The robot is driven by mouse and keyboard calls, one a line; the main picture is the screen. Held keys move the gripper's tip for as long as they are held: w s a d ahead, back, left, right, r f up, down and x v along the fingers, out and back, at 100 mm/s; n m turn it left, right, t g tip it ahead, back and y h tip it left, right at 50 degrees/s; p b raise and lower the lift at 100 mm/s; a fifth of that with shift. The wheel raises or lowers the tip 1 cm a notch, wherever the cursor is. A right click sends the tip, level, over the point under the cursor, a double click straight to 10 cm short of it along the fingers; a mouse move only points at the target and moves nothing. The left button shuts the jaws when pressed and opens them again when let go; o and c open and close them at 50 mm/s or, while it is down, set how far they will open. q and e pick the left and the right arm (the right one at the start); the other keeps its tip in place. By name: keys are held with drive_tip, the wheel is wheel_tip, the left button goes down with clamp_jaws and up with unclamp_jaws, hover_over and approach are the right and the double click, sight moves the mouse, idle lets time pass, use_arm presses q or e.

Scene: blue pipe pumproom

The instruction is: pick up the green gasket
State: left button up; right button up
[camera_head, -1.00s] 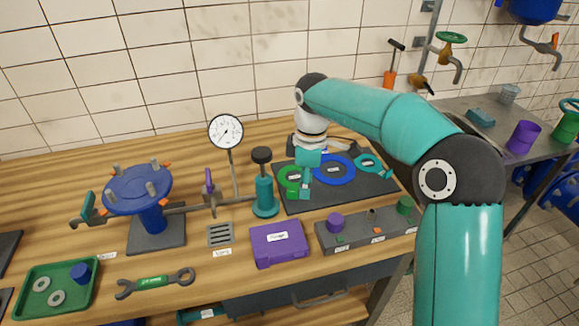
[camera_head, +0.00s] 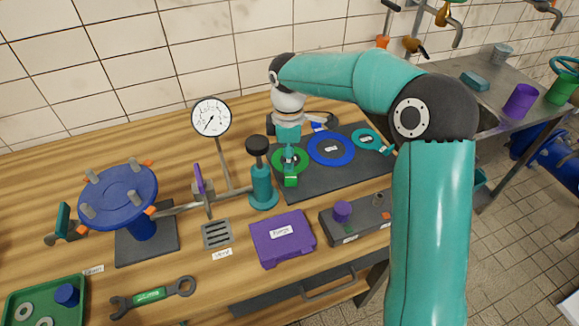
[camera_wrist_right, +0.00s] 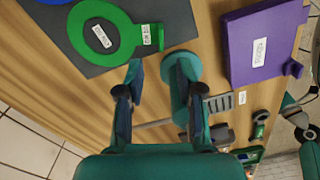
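The green gasket (camera_head: 277,164), a flat ring with a labelled tab, lies on a dark mat (camera_head: 318,186) on the wooden bench. It also shows in the right wrist view (camera_wrist_right: 82,43), with its tab (camera_wrist_right: 149,47) toward the right. My right gripper (camera_head: 290,165) points down over the gasket and hides part of the ring in the head view. In the right wrist view the gripper (camera_wrist_right: 162,75) has its fingers apart with nothing between them. The ring and tab lie beyond the fingertips. My left gripper is out of view.
A teal pump-like tool (camera_head: 263,186) stands close left of the mat, beside the gauge (camera_head: 211,118) on its stand. A blue gasket (camera_head: 331,149) and teal gasket (camera_head: 368,139) share the mat. A purple case (camera_head: 282,240) and grey block (camera_head: 350,226) lie in front.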

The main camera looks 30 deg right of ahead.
sight(291, 176)
drive_tip(key=shift+s+d+f+p, duration=0.1)
drive_tip(key=shift+f+p, duration=0.2)
drive_tip(key=shift+f, duration=1.6)
drive_tip(key=shift+s+d+f+p, duration=0.1)
drive_tip(key=shift+f+p, duration=0.2)
drive_tip(key=shift+f, duration=1.55)
clamp_jaws()
